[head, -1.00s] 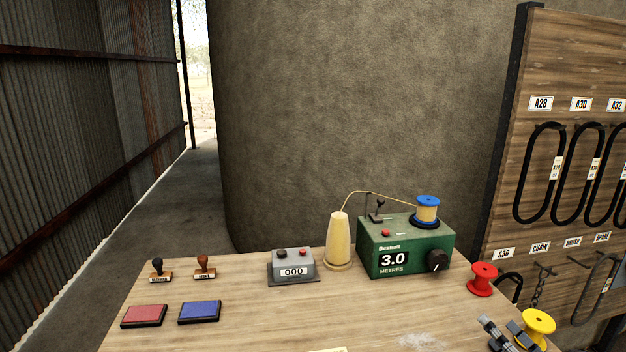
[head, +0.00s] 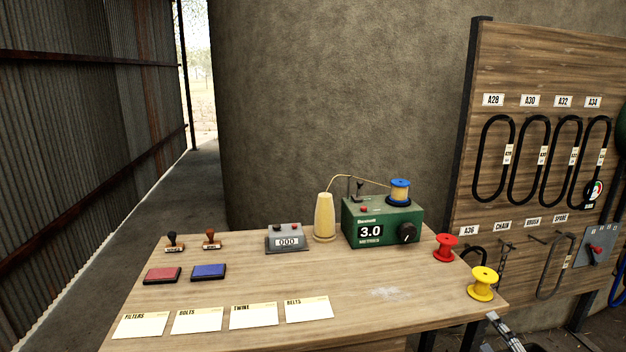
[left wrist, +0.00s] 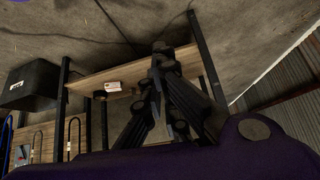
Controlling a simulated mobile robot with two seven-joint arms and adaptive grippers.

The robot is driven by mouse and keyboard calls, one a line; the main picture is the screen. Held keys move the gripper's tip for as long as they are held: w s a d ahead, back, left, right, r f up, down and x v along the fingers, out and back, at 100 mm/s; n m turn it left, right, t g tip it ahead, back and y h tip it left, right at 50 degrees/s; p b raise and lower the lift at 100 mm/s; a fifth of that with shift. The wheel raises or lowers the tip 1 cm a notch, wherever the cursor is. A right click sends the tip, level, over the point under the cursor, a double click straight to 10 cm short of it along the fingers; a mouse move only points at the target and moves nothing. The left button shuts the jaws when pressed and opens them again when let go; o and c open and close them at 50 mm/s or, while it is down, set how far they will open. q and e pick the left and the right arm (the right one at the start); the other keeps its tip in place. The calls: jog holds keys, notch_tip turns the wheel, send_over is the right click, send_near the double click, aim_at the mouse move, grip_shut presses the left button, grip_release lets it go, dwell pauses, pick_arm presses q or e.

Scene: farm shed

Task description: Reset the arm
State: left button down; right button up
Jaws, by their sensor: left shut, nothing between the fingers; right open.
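My right gripper (head: 504,338) shows only in part at the lower right corner of the head view, beside and below the table's right front corner. It is open, and I see nothing held in it. My left gripper (left wrist: 162,52) shows in the left wrist view as dark linked fingers drawn together, with nothing between them. It is outside the head view. The table (head: 350,285) stands in front of me, and neither gripper is seen touching anything on it.
A green metre box (head: 382,232), a twine cone (head: 324,218) and a grey counter (head: 286,242) stand at the back of the table. A yellow spool (head: 483,284) is near its right edge. A hanging board (head: 470,150) stands at right.

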jog(key=s+a+f+m+g+h+p, duration=0.1)
jog(key=s+a+f+m+g+p, duration=0.15)
jog(key=s+a+f+m, duration=0.4)
jog(key=s+a+f+m+g+p, duration=0.1)
jog(key=s+a+f+m+g, duration=0.2)
jog(key=s+f+m, duration=0.5)
pick_arm(q)
jog(key=w+d+r+p, duration=0.1)
jog(key=w+r+p, duration=0.2)
jog(key=r, duration=0.4)
jog(key=shift+w+r+t, duration=0.2)
jog(key=shift+w+t, duration=0.2)
jog(key=shift+w, duration=0.35)
pick_arm(e)
jog(key=s+a+f+m+g, duration=0.2)
jog(key=s+a+f+m, duration=0.1)
jog(key=s+a, duration=0.4)
jog(key=s+a+f+m+g+y, duration=0.1)
jog(key=s+a+f+m, duration=0.2)
jog(key=s+a, duration=0.5)
jog(key=s+m, duration=0.1)
jog(key=s, duration=0.3)
jog(key=shift+s+a+g, duration=0.15)
jog(key=shift+s+g, duration=0.2)
jog(key=shift+s, duration=0.05)
